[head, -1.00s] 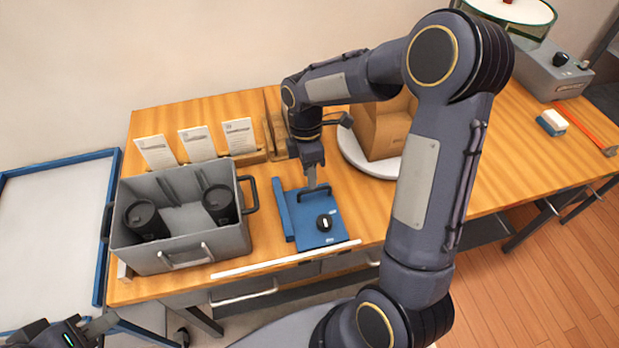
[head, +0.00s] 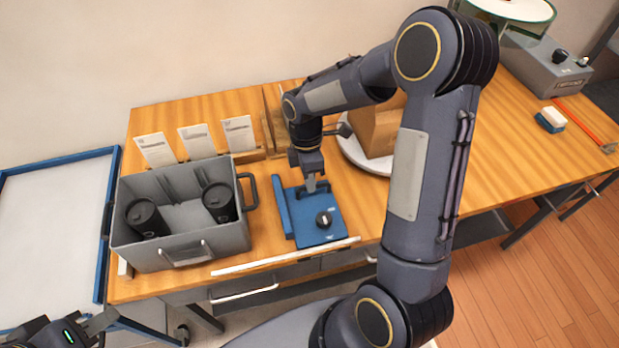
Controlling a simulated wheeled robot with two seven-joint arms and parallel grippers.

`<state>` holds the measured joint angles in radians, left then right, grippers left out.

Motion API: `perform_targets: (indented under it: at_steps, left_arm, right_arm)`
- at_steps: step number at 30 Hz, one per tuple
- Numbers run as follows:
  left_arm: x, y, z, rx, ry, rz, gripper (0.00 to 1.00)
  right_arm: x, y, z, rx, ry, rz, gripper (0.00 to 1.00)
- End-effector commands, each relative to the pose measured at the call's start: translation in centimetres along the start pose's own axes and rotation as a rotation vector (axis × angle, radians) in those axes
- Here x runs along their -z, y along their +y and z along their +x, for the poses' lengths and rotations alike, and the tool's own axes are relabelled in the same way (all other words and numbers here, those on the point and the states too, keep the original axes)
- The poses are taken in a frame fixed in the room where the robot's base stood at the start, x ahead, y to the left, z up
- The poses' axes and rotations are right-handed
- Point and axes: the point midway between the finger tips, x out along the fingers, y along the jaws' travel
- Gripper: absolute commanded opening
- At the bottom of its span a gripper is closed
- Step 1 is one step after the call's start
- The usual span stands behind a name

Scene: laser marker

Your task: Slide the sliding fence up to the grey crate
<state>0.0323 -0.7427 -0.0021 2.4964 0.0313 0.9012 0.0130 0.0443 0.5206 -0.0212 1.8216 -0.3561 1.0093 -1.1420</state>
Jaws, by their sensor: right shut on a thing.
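The sliding fence (head: 321,222) is a blue plate with a raised blue strip along its left side, a dark knob and a handle at its far side. It lies on the wooden table. My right gripper (head: 315,187) reaches down from above and is shut on the handle, which it partly hides. The grey crate (head: 222,239) stands to the left, with two dark lidded cups inside. A strip of bare table lies between the fence and the crate's right-hand handle. My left gripper (head: 101,326) is at the bottom left corner, partly cut off, apparently open and empty.
Several white cards (head: 197,141) stand in holders behind the crate. A cardboard box (head: 374,130) sits on a round white plate (head: 352,153) behind my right arm. A white rail (head: 285,257) runs along the table's front edge. A blue-and-white block (head: 550,119) lies far right.

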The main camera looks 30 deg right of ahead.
Motion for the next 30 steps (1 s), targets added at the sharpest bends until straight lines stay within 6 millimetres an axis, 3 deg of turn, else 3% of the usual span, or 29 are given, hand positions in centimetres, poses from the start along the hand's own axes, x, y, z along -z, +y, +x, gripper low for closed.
perform_targets:
  at_steps: [5,12,18,29,30]
  left_arm:
    - [-0.1,0.0,0.1,0.0,0.0,0.0,0.32]
    - [-0.3,-0.3,0.6,0.0,0.0,0.0,0.32]
    - [-0.4,-0.4,0.8,0.0,0.0,0.0,0.32]
    - [-0.4,-0.4,0.8,0.0,0.0,0.0,0.32]
    - [-0.4,-0.4,0.8,0.0,0.0,0.0,0.32]
  right_arm:
    - [0.7,0.0,0.0,0.0,0.0,-0.002,0.0]
    - [6.4,0.1,0.1,-0.002,0.001,-0.009,0.0]
    - [9.8,0.0,0.0,-0.002,0.002,-0.005,0.0]
    - [10.2,0.0,-0.1,-0.002,0.005,0.0,0.0]
    - [10.2,0.0,-0.1,-0.002,0.005,0.0,0.16]
